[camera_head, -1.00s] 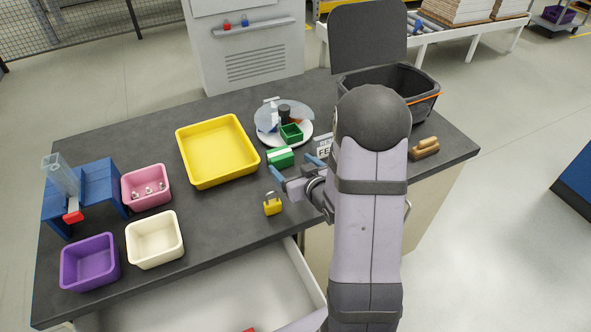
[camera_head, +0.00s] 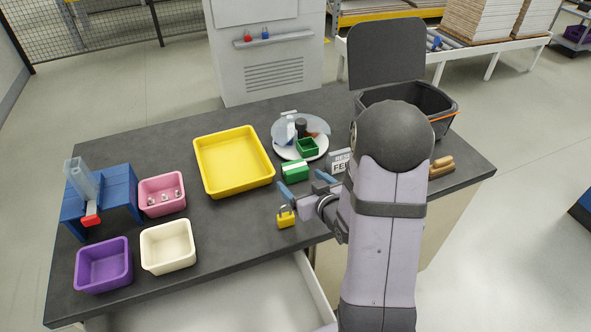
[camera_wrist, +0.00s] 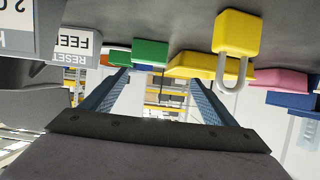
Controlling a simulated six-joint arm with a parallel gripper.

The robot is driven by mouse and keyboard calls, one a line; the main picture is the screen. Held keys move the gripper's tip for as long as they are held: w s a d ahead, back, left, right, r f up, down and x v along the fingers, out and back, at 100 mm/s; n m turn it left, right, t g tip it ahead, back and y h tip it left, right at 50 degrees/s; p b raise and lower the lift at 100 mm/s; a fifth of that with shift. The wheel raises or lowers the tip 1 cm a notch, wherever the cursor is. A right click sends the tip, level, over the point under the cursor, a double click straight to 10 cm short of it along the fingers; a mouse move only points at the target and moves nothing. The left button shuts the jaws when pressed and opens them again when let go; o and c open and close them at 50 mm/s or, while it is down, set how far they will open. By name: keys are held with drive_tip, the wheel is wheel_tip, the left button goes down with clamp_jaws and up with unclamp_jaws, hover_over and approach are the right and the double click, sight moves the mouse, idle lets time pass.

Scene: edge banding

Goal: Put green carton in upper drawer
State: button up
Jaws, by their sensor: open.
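The green carton (camera_head: 295,171), with a white band on top, lies on the dark worktop between the yellow tray and the white plate. My gripper (camera_head: 306,185) is open and empty, low over the worktop just in front of the carton. In the wrist view, which is upside down, the carton (camera_wrist: 150,53) shows beyond and between the open fingers (camera_wrist: 158,80), apart from them. An open drawer (camera_head: 230,300) shows below the front edge of the worktop; its interior is partly cut off by the frame.
A yellow padlock (camera_head: 286,219) stands close to my gripper's left, near the front edge. A lettered sign (camera_head: 341,161) stands right of the carton. The plate (camera_head: 316,152) with a green box is behind it. The yellow tray (camera_head: 231,186) and small bins are left.

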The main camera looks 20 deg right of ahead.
drive_tip(key=a+r+p, duration=0.1)
drive_tip(key=a, duration=0.1)
wheel_tip(320, 180, up, 7)
drive_tip(key=t+h+p, duration=0.1)
drive_tip(key=p, duration=0.2)
hover_over(295, 167)
drive_tip(key=w, duration=0.2)
drive_tip(key=w+d+m+g+h, duration=0.2)
drive_tip(key=w+d+g+h, duration=0.1)
drive_tip(key=w+d, duration=0.15)
drive_tip(key=s+a+f+n+g+y, duration=0.2)
drive_tip(key=s+a+f+g+y, duration=0.15)
drive_tip(key=s+f+g, duration=0.5)
drive_tip(key=shift+t, duration=0.75)
drive_tip(key=shift+w+a+p+x, duration=0.15)
drive_tip(key=shift+p+x, duration=0.65)
drive_tip(key=shift+x, duration=0.45)
drive_tip(key=shift+w+a+p+x, duration=0.1)
drive_tip(key=shift+a+p+x, duration=0.1)
drive_tip(key=shift+p+x, duration=0.85)
drive_tip(key=shift+f+b, duration=0.1)
drive_tip(key=shift+b, duration=0.2)
